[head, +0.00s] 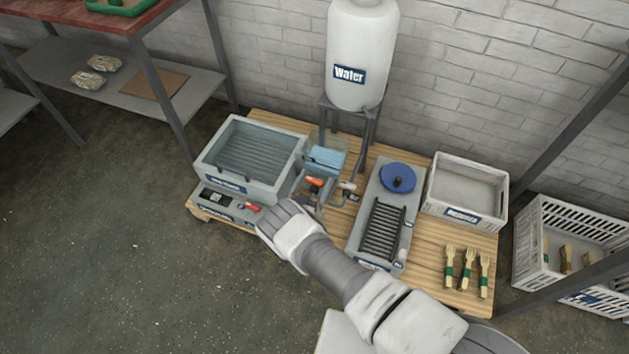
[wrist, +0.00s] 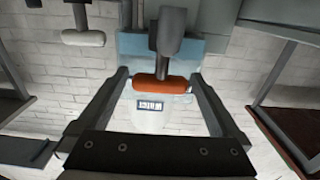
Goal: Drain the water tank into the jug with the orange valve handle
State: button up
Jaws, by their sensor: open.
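The white water tank (head: 360,60), labelled "Water", stands on a dark metal stand at the back; it shows upside down in the wrist view (wrist: 150,118). The orange valve handle (head: 314,182) is below and left of the tank, in front of a pale blue box-like container (head: 326,158). I cannot tell if that container is the jug. My gripper (head: 308,197) is open at the handle. In the wrist view, the orange handle (wrist: 165,85) lies crosswise between the open fingers (wrist: 157,78), with no clear contact. My wrist hides part of the valve area.
A second handle, white (head: 347,186), sits just right of the orange one. A grey ribbed basin (head: 250,157) is at left, and a grey unit with a blue lid (head: 398,177) at right. A white crate (head: 467,190) and wooden forks (head: 467,270) are further right.

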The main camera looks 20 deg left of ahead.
jog(key=c, duration=1.2)
jog(key=shift+c, duration=0.2)
jog(key=shift+n+y, duration=0.3)
jog(key=shift+y, duration=0.1)
jog(key=n+y+p, duration=0.1)
jog(key=n+y, duration=0.2)
jog(key=y, duration=0.1)
jog(key=shift+d+p, duration=0.1)
jog(key=shift+p, duration=0.25)
jog(key=n+g+y, duration=0.1)
jog(key=n+y, duration=0.1)
jog(key=y, duration=0.1)
jog(key=n+g+y, duration=0.2)
jog(key=y, duration=0.2)
jog(key=shift+f, duration=0.1)
jog(key=n+g+y+b, duration=0.1)
jog(key=n+g+y, duration=0.3)
jog(key=n+g, duration=0.1)
jog(key=shift+g+y, duration=0.4)
jog(key=shift+n+g+y+b, duration=0.2)
jog(key=shift+n+g+y, duration=0.35)
jog(key=shift+n+g, duration=0.7)
jog(key=shift+n+g+y+b, duration=0.15)
jog(key=shift+n+g+y, duration=0.5)
jog(key=shift+g, duration=1)
jog(key=shift+n+g, duration=0.3)
jog(key=o, duration=1.2)
